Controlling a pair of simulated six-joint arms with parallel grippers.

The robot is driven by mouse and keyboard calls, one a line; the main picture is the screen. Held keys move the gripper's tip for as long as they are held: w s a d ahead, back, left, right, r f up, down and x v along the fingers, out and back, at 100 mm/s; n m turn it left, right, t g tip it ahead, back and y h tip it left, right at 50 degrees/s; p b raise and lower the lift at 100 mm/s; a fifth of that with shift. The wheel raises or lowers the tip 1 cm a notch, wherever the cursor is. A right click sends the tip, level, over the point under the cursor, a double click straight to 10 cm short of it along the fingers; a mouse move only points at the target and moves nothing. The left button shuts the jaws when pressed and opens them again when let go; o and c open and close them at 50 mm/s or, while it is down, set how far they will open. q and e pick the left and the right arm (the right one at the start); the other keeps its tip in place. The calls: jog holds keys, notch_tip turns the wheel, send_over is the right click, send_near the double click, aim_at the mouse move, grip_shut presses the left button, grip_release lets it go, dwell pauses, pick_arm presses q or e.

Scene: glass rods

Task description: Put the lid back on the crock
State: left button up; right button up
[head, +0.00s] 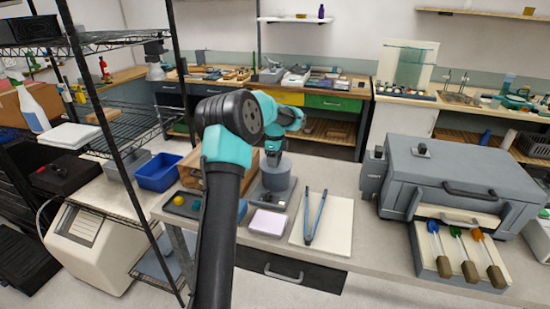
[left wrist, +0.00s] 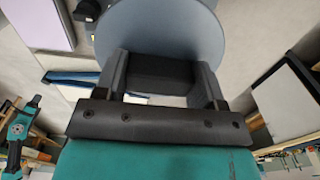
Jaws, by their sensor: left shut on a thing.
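My left gripper (head: 274,152) points down over the grey crock (head: 276,177), which stands upright on the bench. In the left wrist view the left gripper (left wrist: 161,75) is shut on a dark block that looks like the handle of the lid. The wide round grey-blue disc (left wrist: 165,30) beyond the fingers looks like the lid. In the head view my arm and gripper hide much of the crock's top. I cannot tell whether the lid touches the crock's rim. My right gripper is not in view.
A lilac pad (head: 267,222) and blue tongs (head: 316,217) on a pale board (head: 335,232) lie in front of the crock. A grey furnace (head: 460,185) with a tray of colour-tipped rods (head: 457,262) stands at the right.

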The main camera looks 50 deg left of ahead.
pick_arm(q)
jog(key=shift+f, duration=0.15)
jog(key=o, duration=0.7)
jog(key=shift+r, duration=5.5)
